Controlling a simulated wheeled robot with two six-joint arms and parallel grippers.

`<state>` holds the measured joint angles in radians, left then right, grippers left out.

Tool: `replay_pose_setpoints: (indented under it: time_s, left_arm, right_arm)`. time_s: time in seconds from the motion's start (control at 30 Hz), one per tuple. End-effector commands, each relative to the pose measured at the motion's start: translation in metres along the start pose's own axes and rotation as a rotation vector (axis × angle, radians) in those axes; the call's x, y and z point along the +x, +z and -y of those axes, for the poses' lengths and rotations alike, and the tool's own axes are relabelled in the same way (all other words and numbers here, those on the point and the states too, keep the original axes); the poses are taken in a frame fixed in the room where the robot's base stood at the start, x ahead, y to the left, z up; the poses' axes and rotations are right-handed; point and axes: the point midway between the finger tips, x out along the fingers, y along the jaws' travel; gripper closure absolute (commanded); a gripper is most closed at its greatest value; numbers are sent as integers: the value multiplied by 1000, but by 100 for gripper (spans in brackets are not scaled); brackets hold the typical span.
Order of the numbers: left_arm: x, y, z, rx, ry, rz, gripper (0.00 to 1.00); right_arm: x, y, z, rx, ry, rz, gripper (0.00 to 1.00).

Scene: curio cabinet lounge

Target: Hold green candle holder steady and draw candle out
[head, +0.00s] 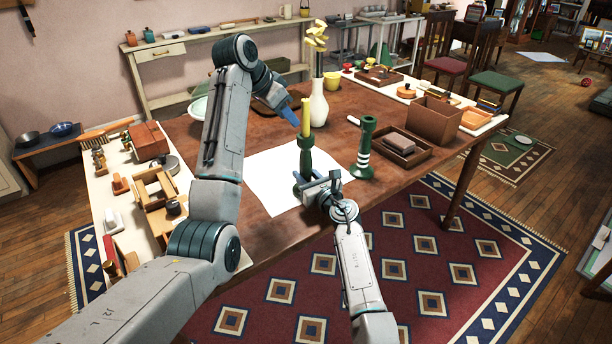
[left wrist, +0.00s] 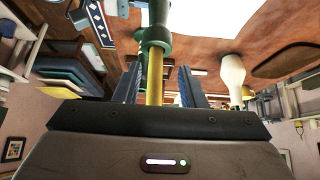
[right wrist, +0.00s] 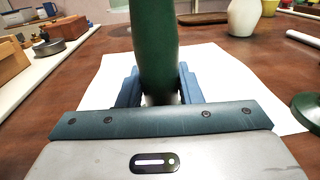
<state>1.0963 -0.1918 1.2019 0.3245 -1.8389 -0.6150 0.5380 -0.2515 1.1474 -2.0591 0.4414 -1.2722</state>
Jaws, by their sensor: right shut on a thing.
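The green candle holder (head: 306,160) stands upright on a white sheet (head: 262,176), with a yellow candle (head: 306,115) upright in its top. My right gripper (head: 318,186) is shut on the lower stem of the holder; the right wrist view shows its blue fingers on both sides of the green stem (right wrist: 156,45). My left gripper (head: 293,117) is open beside the candle's upper part. In the left wrist view the candle (left wrist: 155,88) stands between the open fingers, with a gap on each side, and the holder's green cup (left wrist: 153,38) lies beyond.
A second green holder with white bands (head: 364,150) stands to the right, near a wooden tray (head: 403,157). A white vase (head: 319,105) with yellow flowers stands behind. A short white rod (head: 353,120) lies on the table. Wooden boxes crowd the left side.

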Motion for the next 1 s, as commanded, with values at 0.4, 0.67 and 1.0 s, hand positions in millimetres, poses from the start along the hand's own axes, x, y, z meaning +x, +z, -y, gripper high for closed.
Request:
replay_pose_setpoints:
  time_s: [0.4,0.67,1.0]
  left_arm:
    - [-22,32,-8,-71,-86,-572,63]
    - [-37,36,-17,-86,-94,-701,63]
    - [-5,9,-13,-87,-91,-701,63]
  right_arm:
    - [0,0,0,0,0,-1,100]
    - [0,0,0,0,0,0,100]
    - [0,0,0,0,0,0,100]
